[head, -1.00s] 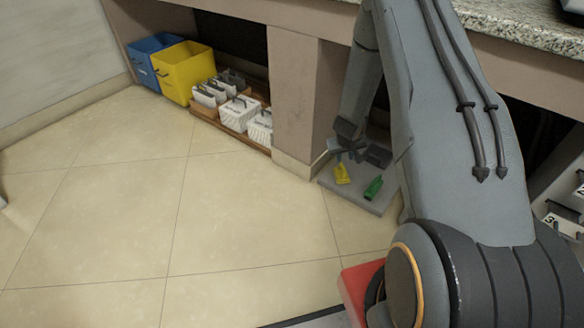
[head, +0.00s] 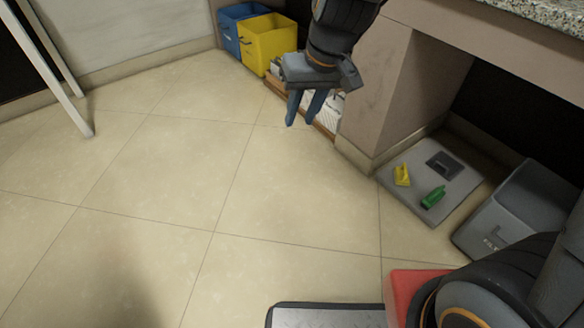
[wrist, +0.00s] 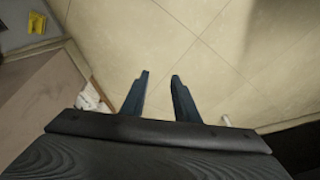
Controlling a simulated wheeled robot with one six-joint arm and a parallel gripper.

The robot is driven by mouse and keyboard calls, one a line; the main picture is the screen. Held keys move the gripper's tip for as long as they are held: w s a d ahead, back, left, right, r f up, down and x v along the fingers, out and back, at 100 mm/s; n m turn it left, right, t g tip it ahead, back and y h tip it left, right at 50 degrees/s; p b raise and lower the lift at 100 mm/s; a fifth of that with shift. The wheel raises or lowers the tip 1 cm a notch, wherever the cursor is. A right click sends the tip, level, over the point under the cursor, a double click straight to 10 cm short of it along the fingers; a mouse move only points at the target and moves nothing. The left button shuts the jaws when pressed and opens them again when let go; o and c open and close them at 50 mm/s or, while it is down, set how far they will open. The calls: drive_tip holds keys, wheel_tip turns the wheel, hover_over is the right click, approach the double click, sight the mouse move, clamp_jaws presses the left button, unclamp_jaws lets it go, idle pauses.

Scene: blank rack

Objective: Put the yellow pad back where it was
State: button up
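The yellow pad (head: 402,175) rests on a grey board (head: 462,192) on the floor, right of the pinkish wall post. It also shows in the wrist view (wrist: 37,24), at the top left corner. A green piece (head: 433,197) lies beside it on the board, and a dark square recess or plate (head: 445,165) is behind them. My gripper (head: 303,122) is clear of the board, above the floor to its left. Its two blue fingers are apart with nothing between them, as the wrist view also shows (wrist: 160,84).
A yellow bin (head: 266,42) and a blue bin (head: 238,28) stand at the back. White boxes on a wooden tray (head: 325,131) are partly hidden behind my gripper. A grey bin (head: 525,205) is right of the board. The tiled floor at left is clear.

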drive_tip(key=s+r+n+g, duration=0.1)
drive_tip(key=s+r, duration=0.2)
drive_tip(key=s, duration=0.8)
drive_tip(key=s+a+r+n+g, duration=0.1)
drive_tip(key=s+r, duration=0.3)
drive_tip(key=s, duration=0.7)
drive_tip(key=shift+h, duration=0.3)
drive_tip(key=shift+a, duration=0.1)
drive_tip(key=d+r+m+h+p, duration=0.1)
drive_tip(key=d+r+m+p, duration=0.2)
drive_tip(key=d+r+p, duration=0.7)
drive_tip(key=d+r+m+h+p, duration=0.1)
drive_tip(key=d+r+p, duration=0.9)
drive_tip(key=p, duration=1.6)
drive_tip(key=shift+d+r+m, duration=0.25)
drive_tip(key=shift+r+m, duration=0.65)
drive_tip(key=shift+r, duration=2.45)
